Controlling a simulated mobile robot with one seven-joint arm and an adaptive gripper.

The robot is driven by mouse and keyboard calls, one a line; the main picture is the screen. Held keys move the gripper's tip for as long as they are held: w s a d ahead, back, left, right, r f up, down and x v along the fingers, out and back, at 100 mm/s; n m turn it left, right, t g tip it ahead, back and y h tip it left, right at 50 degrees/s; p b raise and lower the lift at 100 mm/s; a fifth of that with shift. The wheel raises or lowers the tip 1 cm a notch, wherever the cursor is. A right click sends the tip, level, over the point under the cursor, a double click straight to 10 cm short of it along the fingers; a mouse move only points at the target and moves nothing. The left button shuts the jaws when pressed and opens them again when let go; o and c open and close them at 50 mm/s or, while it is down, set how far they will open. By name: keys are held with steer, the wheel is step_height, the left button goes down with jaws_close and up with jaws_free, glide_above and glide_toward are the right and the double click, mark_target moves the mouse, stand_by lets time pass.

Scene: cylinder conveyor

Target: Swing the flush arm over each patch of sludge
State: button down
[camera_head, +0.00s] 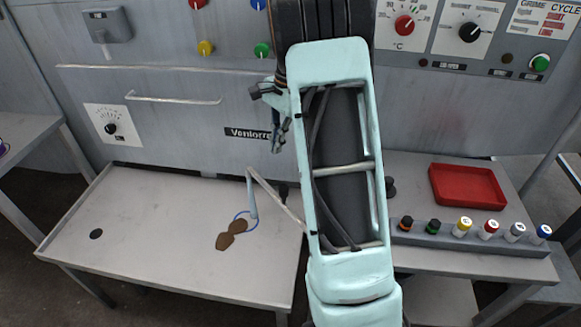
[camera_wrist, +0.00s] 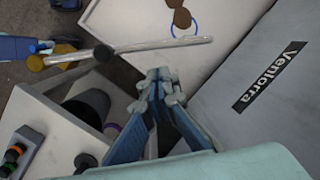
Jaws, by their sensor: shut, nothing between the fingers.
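The flush arm (camera_head: 276,199) is a thin pale metal pipe over the grey tray table (camera_head: 150,215); its right part is hidden behind my arm. Its bent end hangs down by a blue ring (camera_head: 249,229). Two brown sludge patches, one (camera_head: 225,241) and another (camera_head: 238,226), touch or overlap near the ring. In the wrist view the flush arm (camera_wrist: 160,45) runs from a dark pivot knob to near the ring, with an amber knob (camera_wrist: 36,63) on its other side. My gripper (camera_head: 277,146) is shut and empty, above the tray and apart from the pipe; its fingertips also show in the wrist view (camera_wrist: 160,88).
A grey machine wall with a "Venlorra" label (camera_head: 248,133) and a rail handle (camera_head: 172,99) stands behind. A dark round drain or spot (camera_head: 96,234) is on the tray's left. Right are a red tray (camera_head: 467,187) and a rack (camera_head: 470,240) of several coloured-capped bottles.

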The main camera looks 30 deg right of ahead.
step_height(320, 180, down, 12)
steer(key=s+m, duration=0.1)
steer(key=shift+s+a+r+m+g+y+b, duration=0.2)
steer(key=shift+a+m+g+y+b, duration=0.1)
steer(key=shift+a+m+g+b, duration=0.15)
steer(key=a, duration=0.1)
steer(key=a+n, duration=0.1)
steer(key=a, duration=0.1)
steer(key=a+n, duration=0.1)
steer(key=shift+s+a+n+g+p, duration=0.25)
steer(key=shift+s+a+p, duration=0.1)
steer(key=shift+s+p, duration=0.05)
steer(key=v, duration=1.2)
steer(key=shift+a, duration=0.1)
stand_by(0.6)
